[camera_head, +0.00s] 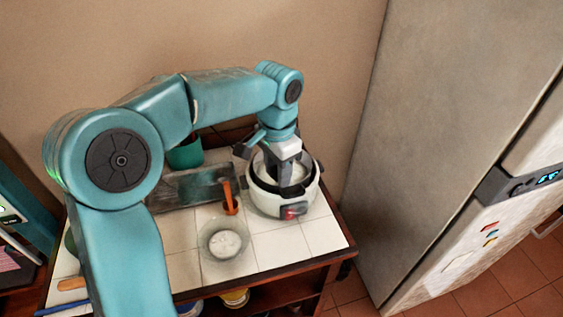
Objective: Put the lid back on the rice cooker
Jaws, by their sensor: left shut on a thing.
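The white rice cooker (262,201) stands at the right end of the tiled counter, with a dark rim and a red button on its front. My left gripper (291,184) reaches down from above, right over the cooker's round top. It is shut on what seems to be the lid (266,168), a pale, see-through round piece at the cooker's opening. The gripper hides much of the lid, so I cannot tell whether it rests fully on the rim. My right gripper is not in view.
A clear glass bowl (207,243) with white contents stands in front of the cooker. An orange-handled utensil (229,197), a dark metal tray (185,188) and a green pot (186,153) are to the left. A tall grey fridge (440,130) stands to the right.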

